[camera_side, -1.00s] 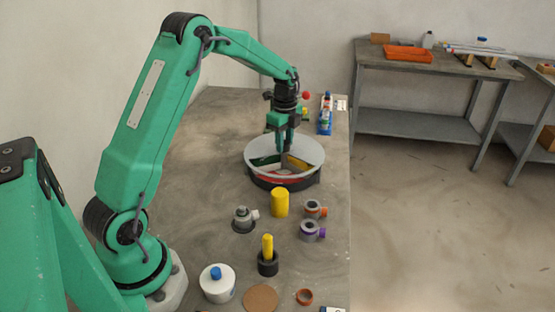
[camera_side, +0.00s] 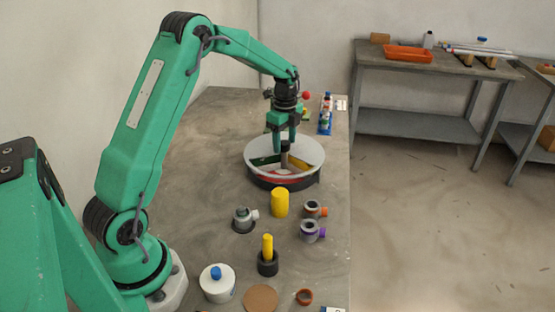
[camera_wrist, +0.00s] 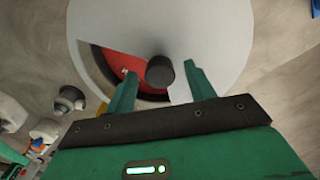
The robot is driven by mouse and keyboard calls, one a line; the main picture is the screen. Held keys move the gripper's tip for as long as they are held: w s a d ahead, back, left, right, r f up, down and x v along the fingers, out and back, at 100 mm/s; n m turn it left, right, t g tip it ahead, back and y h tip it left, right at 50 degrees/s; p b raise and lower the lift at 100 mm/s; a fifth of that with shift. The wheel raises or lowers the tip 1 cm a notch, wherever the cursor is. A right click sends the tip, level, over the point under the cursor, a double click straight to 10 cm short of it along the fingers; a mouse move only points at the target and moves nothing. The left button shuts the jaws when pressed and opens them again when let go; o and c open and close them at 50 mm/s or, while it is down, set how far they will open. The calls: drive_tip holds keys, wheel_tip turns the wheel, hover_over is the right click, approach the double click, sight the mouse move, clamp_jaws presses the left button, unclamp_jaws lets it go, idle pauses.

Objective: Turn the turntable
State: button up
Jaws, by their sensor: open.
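The turntable (camera_side: 258,150) is a round dark base with a pale grey disc. A cut-out in the disc shows red, green, white and yellow sections beneath. A grey post with a dark knob (camera_wrist: 160,72) stands up at its middle. My gripper (camera_side: 284,148) points down over the turntable with its fingers spread. In the wrist view, my gripper (camera_wrist: 160,69) has one finger on each side of the knob, with visible gaps. I cannot tell exactly how far down the fingers reach along the post.
A yellow cylinder (camera_side: 280,203) stands just in front of the turntable. Grey fittings (camera_side: 311,230), a yellow peg in a dark holder (camera_side: 267,248) and a white lidded pot (camera_side: 217,283) stand nearer. A blue-based bottle (camera_side: 326,114) is behind right.

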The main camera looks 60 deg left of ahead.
wheel_tip(320, 180, up, 7)
drive_tip(key=shift+r, duration=0.3)
idle(0.5)
drive_tip(key=shift+s+d+r, duration=0.1)
drive_tip(key=shift+d+r, duration=0.1)
drive_tip(key=shift+r, duration=0.05)
drive_tip(key=s+d+r+n+t, duration=0.2)
drive_tip(key=s+d+r+n, duration=0.3)
drive_tip(key=s+d, duration=0.3)
drive_tip(key=s+d+r+n+t, duration=0.2)
drive_tip(key=s+d+r+n, duration=0.35)
drive_tip(key=s, duration=0.45)
drive_tip(key=s+d+f+n+t, duration=0.1)
drive_tip(key=s+d+f+n, duration=0.1)
drive_tip(key=s, duration=0.6)
drive_tip(key=shift+s+d+f+n+t, duration=0.15)
drive_tip(key=shift+d+f+n+t, duration=0.15)
drive_tip(key=shift+d+n, duration=0.75)
